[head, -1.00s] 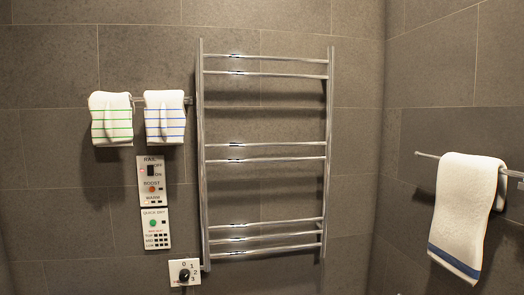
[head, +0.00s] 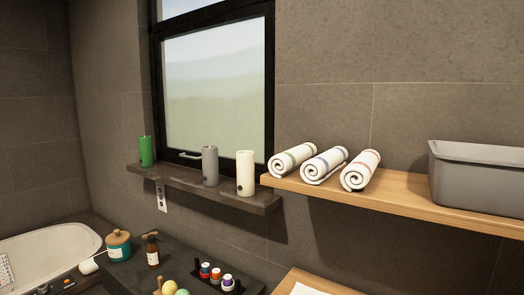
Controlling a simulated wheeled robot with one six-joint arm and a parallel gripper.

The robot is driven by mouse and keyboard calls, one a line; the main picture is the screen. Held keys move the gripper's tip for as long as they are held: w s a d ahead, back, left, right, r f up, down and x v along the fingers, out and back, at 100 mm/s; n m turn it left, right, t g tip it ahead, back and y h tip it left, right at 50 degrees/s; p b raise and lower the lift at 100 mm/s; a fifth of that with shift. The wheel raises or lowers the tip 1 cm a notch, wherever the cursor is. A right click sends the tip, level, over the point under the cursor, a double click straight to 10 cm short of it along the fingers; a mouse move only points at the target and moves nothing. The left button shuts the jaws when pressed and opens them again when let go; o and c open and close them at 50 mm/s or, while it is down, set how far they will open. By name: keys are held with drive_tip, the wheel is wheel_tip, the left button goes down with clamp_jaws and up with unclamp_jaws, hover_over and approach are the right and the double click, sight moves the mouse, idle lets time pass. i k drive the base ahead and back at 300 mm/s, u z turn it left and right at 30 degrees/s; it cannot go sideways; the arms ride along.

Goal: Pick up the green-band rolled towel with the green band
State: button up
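The green-band rolled towel (head: 292,160) lies on a wooden wall shelf (head: 405,207), near the shelf's left end. It is white with a green stripe, and its spiral end faces me. A blue-band rolled towel (head: 324,164) lies just to its right, and a red-band rolled towel (head: 361,170) lies right of that. My gripper is not in view.
A grey bin (head: 480,178) stands at the shelf's right. Left of the shelf, a dark window sill (head: 205,188) holds green (head: 145,151), grey (head: 210,166) and cream (head: 245,173) candles. Below are a dark counter with bottles (head: 152,250) and a basin (head: 45,255).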

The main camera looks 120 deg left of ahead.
sight(279, 165)
drive_tip(key=u, duration=5.8)
drive_tip(key=i, duration=2.1)
drive_tip(key=z, duration=2.85)
